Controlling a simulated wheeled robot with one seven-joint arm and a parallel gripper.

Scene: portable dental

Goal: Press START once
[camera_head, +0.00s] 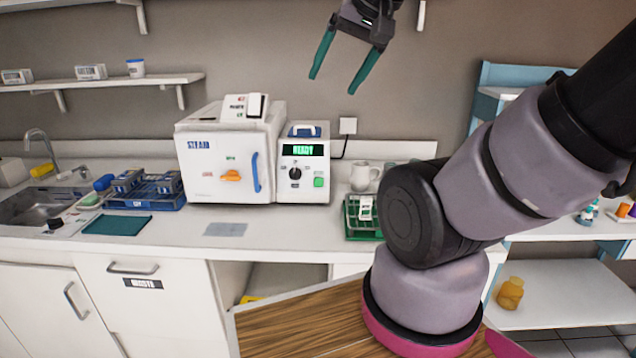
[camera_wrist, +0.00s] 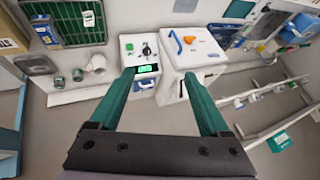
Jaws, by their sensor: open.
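The white steam machine (camera_head: 226,165) stands on the counter with a blue handle and an orange latch on its front. Its control panel (camera_head: 303,172) is on the right side, with a display reading READY, a black knob and a green button (camera_head: 319,182). In the wrist view the panel (camera_wrist: 144,47) appears upside down, with the green button (camera_wrist: 129,46) beside the knob. My gripper (camera_head: 340,84) is open and empty, raised high in front of the wall, above and right of the machine. In the wrist view its green fingers (camera_wrist: 160,92) are spread apart.
A white mug (camera_head: 364,177) and a green rack (camera_head: 352,214) stand right of the machine. A blue rack (camera_head: 150,190) and a sink (camera_head: 38,207) are to the left. A wall shelf (camera_head: 110,82) is at upper left. A grey mat (camera_head: 226,229) lies on the counter in front.

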